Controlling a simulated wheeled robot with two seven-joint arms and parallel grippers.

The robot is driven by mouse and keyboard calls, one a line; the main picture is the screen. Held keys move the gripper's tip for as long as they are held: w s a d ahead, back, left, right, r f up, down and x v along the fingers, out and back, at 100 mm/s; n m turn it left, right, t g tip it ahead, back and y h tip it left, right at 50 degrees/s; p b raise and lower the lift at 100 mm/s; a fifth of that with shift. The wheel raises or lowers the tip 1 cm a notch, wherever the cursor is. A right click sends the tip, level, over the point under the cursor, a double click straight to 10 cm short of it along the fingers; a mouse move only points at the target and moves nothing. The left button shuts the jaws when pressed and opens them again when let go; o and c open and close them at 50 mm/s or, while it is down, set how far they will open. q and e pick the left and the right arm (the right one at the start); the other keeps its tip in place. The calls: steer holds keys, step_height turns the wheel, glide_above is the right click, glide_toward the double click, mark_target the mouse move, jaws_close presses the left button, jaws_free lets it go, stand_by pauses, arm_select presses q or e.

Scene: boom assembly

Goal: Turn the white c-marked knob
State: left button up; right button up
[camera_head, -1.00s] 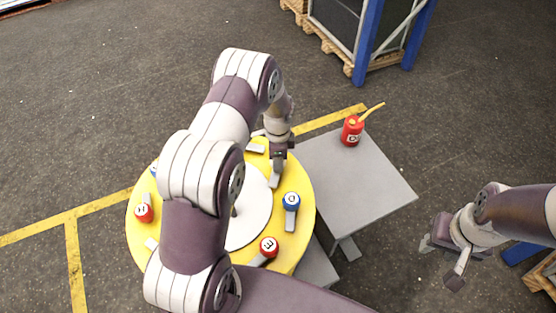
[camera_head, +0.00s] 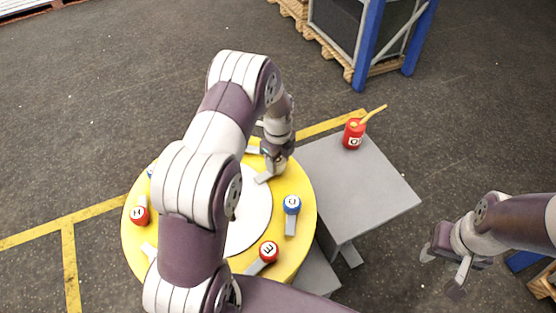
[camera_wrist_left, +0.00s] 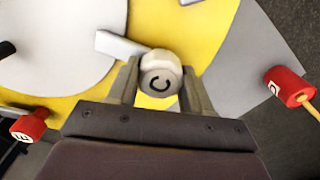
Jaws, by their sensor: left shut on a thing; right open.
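The white knob marked C (camera_wrist_left: 161,80) shows in the left wrist view, near the rim of the yellow round table (camera_wrist_left: 150,18). My left gripper (camera_wrist_left: 160,88) is shut on it, one finger on each side, with the letter tilted. The knob's pale lever (camera_wrist_left: 120,44) points to the upper left there, over the white centre disc. In the head view my left gripper (camera_head: 277,168) is at the table's far right part and hides the knob's head, while the lever (camera_head: 264,178) points to the lower left. My right gripper (camera_head: 443,270) is open and empty, away from the table.
A blue knob (camera_head: 292,204) and red knobs (camera_head: 268,251) (camera_head: 139,215) sit around the yellow table. A grey table (camera_head: 358,195) with a red can (camera_head: 354,134) stands to its right. My left arm covers much of the disc.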

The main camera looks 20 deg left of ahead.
arm_select(q)
steer(key=shift+w+r, duration=0.25)
stand_by(0.3)
steer(key=o, duration=0.9)
steer(key=shift+o, duration=0.7)
steer(key=shift+s+f, duration=0.1)
steer(key=shift+s, duration=0.05)
steer(key=shift+r+b, duration=0.35)
steer(key=shift+r, duration=0.05)
step_height(320, 180, up, 12)
steer(key=b, duration=0.2)
steer(key=shift+b, duration=0.35)
